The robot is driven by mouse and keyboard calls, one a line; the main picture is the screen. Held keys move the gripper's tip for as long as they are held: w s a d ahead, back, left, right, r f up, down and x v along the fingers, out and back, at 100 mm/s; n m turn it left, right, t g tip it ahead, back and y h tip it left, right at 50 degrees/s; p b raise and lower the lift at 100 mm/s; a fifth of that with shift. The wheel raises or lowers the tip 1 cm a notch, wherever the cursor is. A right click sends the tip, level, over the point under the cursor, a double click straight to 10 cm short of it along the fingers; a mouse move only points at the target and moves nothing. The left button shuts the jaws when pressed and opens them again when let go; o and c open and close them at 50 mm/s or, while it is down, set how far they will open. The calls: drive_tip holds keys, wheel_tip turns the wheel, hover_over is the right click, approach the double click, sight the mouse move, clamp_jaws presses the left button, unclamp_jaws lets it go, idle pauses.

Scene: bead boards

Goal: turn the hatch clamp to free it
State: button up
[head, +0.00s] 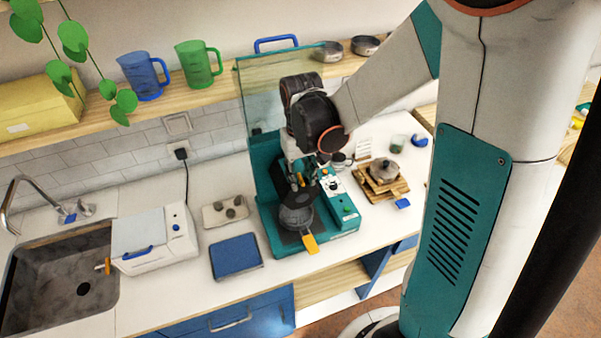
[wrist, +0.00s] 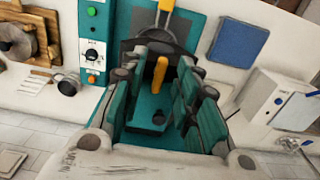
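The teal machine (head: 347,224) stands on the counter with a dark round part (head: 297,212) at its front. A yellow-orange handle (head: 310,243) sticks out from that part, and it also shows at the top of the wrist view (wrist: 166,5). A second orange lever (wrist: 159,74), which looks like the clamp, stands upright behind it. My gripper (wrist: 160,82) is open, with its fingers on either side of this lever and gaps visible. In the head view my gripper (head: 301,178) is low over the machine and partly hides the lever. Contact cannot be told.
A clear panel (head: 255,85) rises behind the machine. Right is a pot (head: 384,169) on wooden boards. A shelf (head: 220,97) runs behind.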

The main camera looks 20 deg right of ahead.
clamp_jaws()
drive_tip(key=shift+n, duration=0.3)
drive_tip(key=n+b, duration=0.2)
drive_tip(key=shift+d+f+n, duration=0.1)
drive_tip(key=shift+n, duration=0.2)
drive_tip(key=n+b, duration=0.1)
drive_tip(key=n, duration=0.2)
drive_tip(key=shift+n, duration=0.4)
drive_tip(key=n+b, duration=0.2)
drive_tip(key=n, duration=0.3)
drive_tip(key=shift+w+d, duration=0.1)
drive_tip(key=shift+w, duration=0.05)
drive_tip(key=n+b, duration=0.1)
drive_tip(key=n, duration=0.4)
drive_tip(key=shift+w+n, duration=0.1)
drive_tip(key=shift+n, duration=0.3)
